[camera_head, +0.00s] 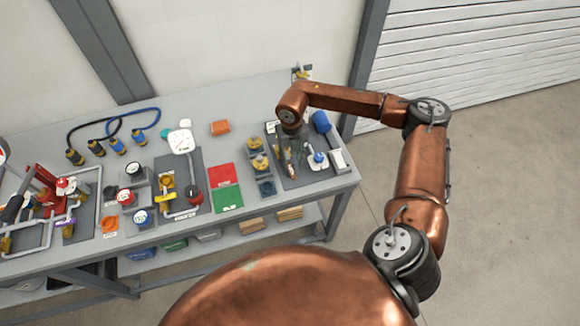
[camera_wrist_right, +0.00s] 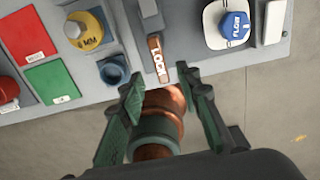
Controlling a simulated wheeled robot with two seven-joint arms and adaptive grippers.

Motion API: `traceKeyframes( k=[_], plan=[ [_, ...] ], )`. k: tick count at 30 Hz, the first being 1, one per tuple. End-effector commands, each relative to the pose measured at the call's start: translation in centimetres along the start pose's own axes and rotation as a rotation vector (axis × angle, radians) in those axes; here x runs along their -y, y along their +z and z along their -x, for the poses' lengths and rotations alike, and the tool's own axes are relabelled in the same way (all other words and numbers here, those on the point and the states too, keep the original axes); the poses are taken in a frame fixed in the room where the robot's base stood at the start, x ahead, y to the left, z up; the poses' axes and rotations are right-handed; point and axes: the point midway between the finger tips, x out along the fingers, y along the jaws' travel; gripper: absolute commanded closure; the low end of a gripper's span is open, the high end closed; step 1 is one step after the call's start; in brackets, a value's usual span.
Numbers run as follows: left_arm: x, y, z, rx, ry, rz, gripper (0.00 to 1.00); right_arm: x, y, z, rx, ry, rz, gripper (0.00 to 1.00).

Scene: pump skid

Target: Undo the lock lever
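The lock lever (camera_wrist_right: 155,52) is a narrow copper-brown bar with white "LOCK" lettering, lying near the front edge of the grey panel in the right wrist view. My right gripper (camera_wrist_right: 161,76) is open, with one dark green finger to each side of the lever's lettered end. No contact shows, and the height gap cannot be told. In the head view my right gripper (camera_head: 288,153) points down over the dark panel at the table's right end, and its hand partly hides the lever's area. My left gripper is not in view.
A blue FLOW knob (camera_wrist_right: 234,25) stands right of the lever, with a white block (camera_wrist_right: 271,22) beyond it. A yellow knob (camera_wrist_right: 84,31) and a blue socket (camera_wrist_right: 113,70) stand left. A red card (camera_head: 222,175) and green card (camera_head: 228,198) lie further left.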

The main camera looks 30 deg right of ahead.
Motion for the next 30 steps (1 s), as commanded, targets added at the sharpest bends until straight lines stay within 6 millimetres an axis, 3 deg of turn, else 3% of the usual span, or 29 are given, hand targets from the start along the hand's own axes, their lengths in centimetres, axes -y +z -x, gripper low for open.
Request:
traceKeyframes(
  k=[6, 12, 22, 30],
  plan=[
    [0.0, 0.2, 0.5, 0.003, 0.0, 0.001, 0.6, 0.0, -0.2, -3.5, -0.003, 0.003, 0.0, 0.69],
    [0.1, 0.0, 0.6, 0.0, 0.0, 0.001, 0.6, -0.2, -0.1, -5.3, -0.001, 0.005, 0.002, 0.69],
    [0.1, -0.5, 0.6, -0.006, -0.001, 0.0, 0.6, -0.3, 0.0, -5.7, 0.0, 0.006, 0.005, 0.7],
    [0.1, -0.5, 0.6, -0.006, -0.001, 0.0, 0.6, -0.3, 0.0, -5.7, 0.0, 0.006, 0.005, 0.88]
  ],
)
